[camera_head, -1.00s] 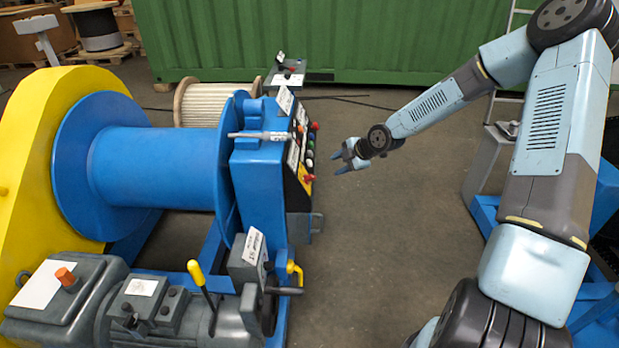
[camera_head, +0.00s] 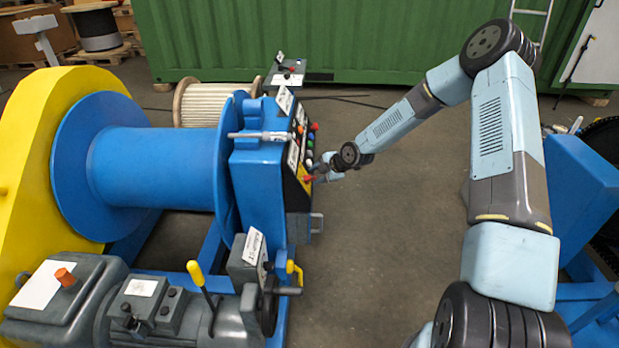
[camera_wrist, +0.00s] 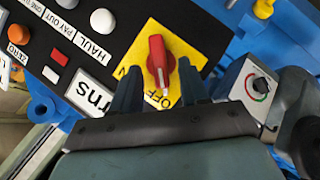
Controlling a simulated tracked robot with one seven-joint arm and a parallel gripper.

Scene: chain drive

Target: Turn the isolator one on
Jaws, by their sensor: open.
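The isolator is a red rotary handle (camera_wrist: 160,64) on a yellow square plate (camera_wrist: 183,40) lettered OFF, in the wrist view. Its white pointer tip is toward the OFF lettering. In the head view the red handle (camera_head: 308,179) is low on the front of the blue machine's panel. My gripper (camera_wrist: 168,82) is open, with one dark blue finger on each side of the handle's lower end. I cannot tell whether the fingers touch it. In the head view my gripper (camera_head: 318,172) is right at the panel.
The black panel (camera_wrist: 60,45) beside the isolator carries several buttons, including a white one (camera_wrist: 102,20) and an orange one (camera_wrist: 18,34). A grey box with a dial (camera_wrist: 256,88) is close to my right finger. Open floor (camera_head: 380,240) lies right of the machine.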

